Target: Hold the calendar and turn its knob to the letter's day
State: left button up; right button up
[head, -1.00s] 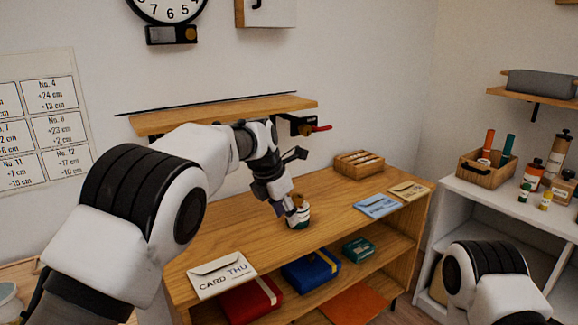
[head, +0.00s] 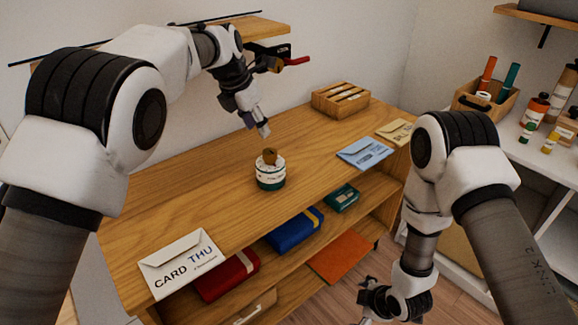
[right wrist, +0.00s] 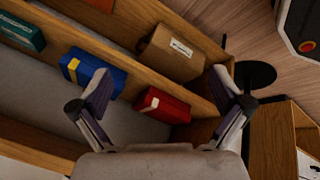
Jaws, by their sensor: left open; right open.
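The calendar (head: 271,177) looks like a small round green-and-white body with a brown knob (head: 270,156) on top. It stands upright on the wooden cabinet top; its lettering is too small to read. A white letter (head: 180,263) marked "CARD THU" lies at the cabinet's front left. My left gripper (head: 262,130) is open and empty, above and behind the calendar, apart from it. My right gripper (head: 380,305) is low in front of the cabinet, partly cut off by the frame. In the right wrist view its fingers (right wrist: 162,95) are spread and empty, facing the shelves.
A blue envelope (head: 365,152) and a tan envelope (head: 396,131) lie at the cabinet's right, near a slatted wooden box (head: 340,101). A wall shelf (head: 258,27) hangs close behind my left arm.

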jog(key=w+a+r+n+t+y, duration=0.25)
jog(key=w+r+n, duration=0.25)
jog(key=w+n, duration=0.5)
jog(key=n+t+y, duration=0.2)
jog(key=n+y, duration=0.1)
jog(key=n, duration=1.4)
send_near(272, 168)
jog(key=d+f, duration=0.1)
jog(key=f, duration=0.1)
jog(key=w+d+f, duration=0.1)
jog(key=f, duration=0.1)
jog(key=w+d+f, duration=0.1)
jog(key=d+f, duration=0.1)
jog(key=f, duration=0.1)
jog(key=shift+w+d, duration=0.1)
jog(key=a+r+n, duration=0.1)
jog(key=w+a+r+n+y, duration=0.1)
jog(key=a, duration=0.1)
jog(key=a+r+n, duration=0.1)
jog(key=a+n, duration=0.1)
jog(key=shift+w+a+r, duration=0.15)
jog(key=shift+w+a, duration=0.05)
jog(key=shift+w, duration=0.1)
jog(key=x, duration=0.7)
jog(key=shift+w+a, duration=0.15)
jog(key=shift+w, duration=0.05)
pick_arm(q)
jog(key=shift+w+f, duration=0.15)
jog(key=shift+w, duration=0.1)
